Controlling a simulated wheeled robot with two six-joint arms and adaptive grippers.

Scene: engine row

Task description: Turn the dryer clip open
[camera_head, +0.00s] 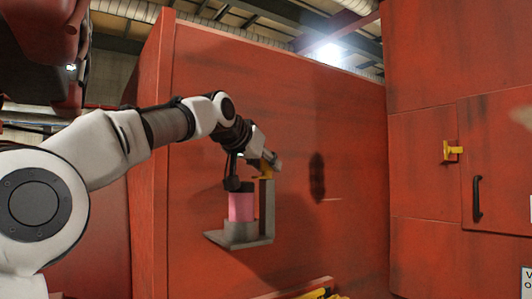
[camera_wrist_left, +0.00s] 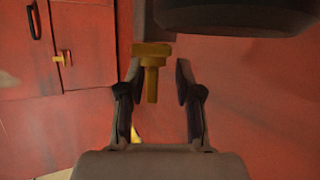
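The dryer is a pink cylinder (camera_head: 241,207) with a dark cap (camera_head: 238,186), standing in a grey bracket (camera_head: 267,210) on the red wall. The yellow dryer clip (camera_head: 262,176) is at the bracket's top, partly covered by my left gripper (camera_head: 268,160). In the left wrist view the clip (camera_wrist_left: 152,75) shows a wide head and a narrow stem. It lies between the two fingers of my left gripper (camera_wrist_left: 159,82), with visible gaps around the stem, so the gripper is open. The dark round part at the top (camera_wrist_left: 235,12) looks like the dryer's cap. My right gripper is out of view.
A red door (camera_head: 500,160) with a black handle (camera_head: 477,199) and a yellow latch (camera_head: 453,151) is at the right. Yellow items (camera_head: 318,294) sit low beneath the bracket. The wall right of the bracket is mostly bare.

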